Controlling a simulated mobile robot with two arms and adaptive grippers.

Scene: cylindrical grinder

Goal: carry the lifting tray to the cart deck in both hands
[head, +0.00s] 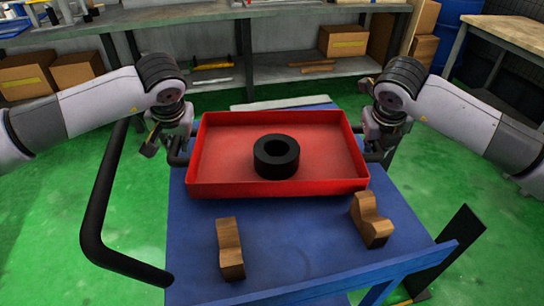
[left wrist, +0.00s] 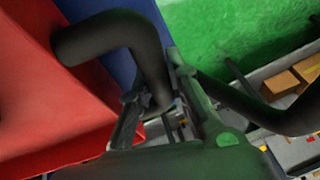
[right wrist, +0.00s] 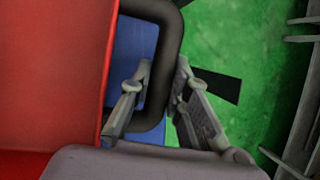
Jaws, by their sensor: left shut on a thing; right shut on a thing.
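The red lifting tray (head: 225,187) is at the middle of the head view, over the blue cart deck (head: 290,245). I cannot tell whether it touches the deck. A black ring (head: 276,157) sits in the tray. My left gripper (head: 174,150) is at the tray's left side, shut on the black left handle (left wrist: 125,28). My right gripper (head: 376,148) is at the right side, shut on the black right handle (right wrist: 173,50). The red tray wall also fills the left of both wrist views.
Two wooden blocks stand on the near deck, one at left (head: 229,250) and one at right (head: 371,220). A black cart handle (head: 97,200) rises at the deck's left. A grey shelf bench (head: 280,72) with boxes stands behind.

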